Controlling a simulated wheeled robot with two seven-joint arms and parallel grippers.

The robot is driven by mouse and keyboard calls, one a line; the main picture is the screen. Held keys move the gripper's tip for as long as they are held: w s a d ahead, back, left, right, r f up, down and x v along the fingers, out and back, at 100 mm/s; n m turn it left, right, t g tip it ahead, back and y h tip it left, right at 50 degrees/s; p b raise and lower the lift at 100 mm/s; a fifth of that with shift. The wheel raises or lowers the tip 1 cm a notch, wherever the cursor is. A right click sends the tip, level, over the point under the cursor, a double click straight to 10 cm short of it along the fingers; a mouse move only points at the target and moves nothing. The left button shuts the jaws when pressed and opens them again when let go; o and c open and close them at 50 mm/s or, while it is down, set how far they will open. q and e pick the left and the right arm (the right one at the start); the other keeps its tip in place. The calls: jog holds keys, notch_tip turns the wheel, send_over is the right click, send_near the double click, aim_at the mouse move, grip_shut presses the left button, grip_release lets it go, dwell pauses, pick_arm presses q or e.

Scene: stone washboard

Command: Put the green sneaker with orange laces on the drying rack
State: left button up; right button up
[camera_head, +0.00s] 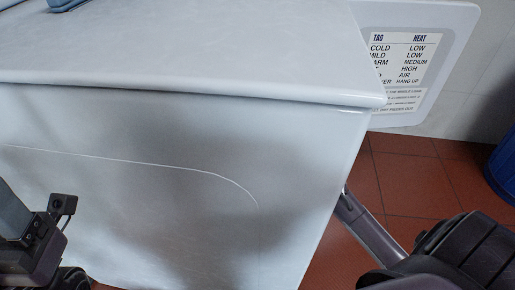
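The green sneaker with orange laces and the drying rack are not visible in the head view. Part of my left arm (38,235) shows at the lower left edge, in front of the pale cabinet front. I cannot make out its fingertips. Part of my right arm (465,255) shows at the lower right, beside the cabinet's right edge. Its gripper fingers do not show.
A large pale blue-white washboard block (200,55) with a rounded front edge fills most of the view. A blue object (65,4) is cut off at the top left. A label sign (402,65) stands behind. A dark blue round container (503,165) stands on red tiles (415,185) at right.

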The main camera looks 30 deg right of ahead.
jog(key=shift+f, duration=0.15)
jog(key=shift+f, duration=0.15)
jog(key=o, duration=1.3)
